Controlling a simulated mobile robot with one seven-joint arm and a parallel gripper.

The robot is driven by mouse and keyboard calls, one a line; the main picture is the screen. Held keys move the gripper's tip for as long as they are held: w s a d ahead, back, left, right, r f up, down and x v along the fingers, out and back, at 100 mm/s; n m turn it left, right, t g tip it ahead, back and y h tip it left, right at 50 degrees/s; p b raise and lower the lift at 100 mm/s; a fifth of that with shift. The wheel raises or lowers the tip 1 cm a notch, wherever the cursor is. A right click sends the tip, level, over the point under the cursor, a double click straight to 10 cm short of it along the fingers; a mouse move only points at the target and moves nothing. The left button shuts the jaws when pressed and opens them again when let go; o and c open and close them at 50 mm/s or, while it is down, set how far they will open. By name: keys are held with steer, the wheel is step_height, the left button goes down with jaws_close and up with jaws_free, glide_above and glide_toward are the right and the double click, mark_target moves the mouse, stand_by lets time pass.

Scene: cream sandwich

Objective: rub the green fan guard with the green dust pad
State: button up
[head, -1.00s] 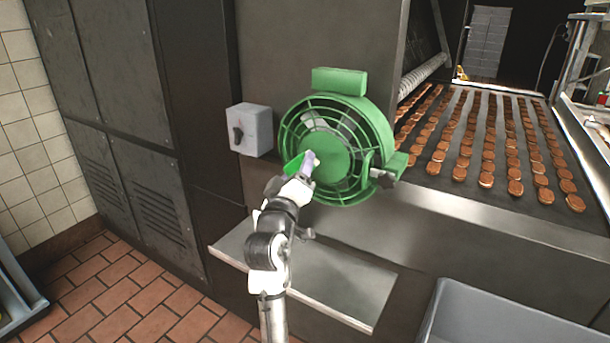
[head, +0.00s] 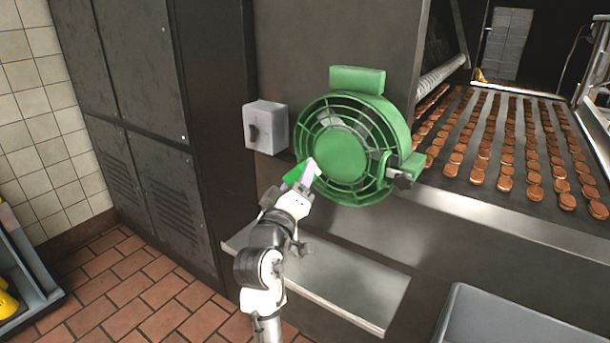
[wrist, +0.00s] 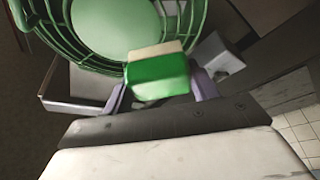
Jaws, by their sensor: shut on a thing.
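The green fan guard (head: 318,120) is a round wire cage with a solid disc in its middle, on the front of a green fan mounted against the grey machine. The green dust pad (wrist: 158,78), with a pale layer along its far side, is held between my gripper's fingers (wrist: 163,92) in the wrist view. In the head view my gripper (head: 301,180) and the pad (head: 293,177) are at the guard's lower left edge. The guard also fills the top left of the wrist view (wrist: 62,45). I cannot tell whether the pad touches it.
A grey switch box (head: 266,127) is fixed left of the fan. A metal shelf (head: 340,285) juts out below. A conveyor (head: 480,150) with rows of brown sandwich cookies lies to the right. A grey bin (head: 500,315) stands at the lower right.

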steer(key=shift+s+a, duration=0.1)
steer(key=shift+s, duration=0.15)
steer(key=shift+s+a, duration=0.45)
steer(key=shift+s, duration=0.2)
steer(key=shift+s+a, duration=0.4)
steer(key=shift+s, duration=0.2)
steer(key=shift+d, duration=0.1)
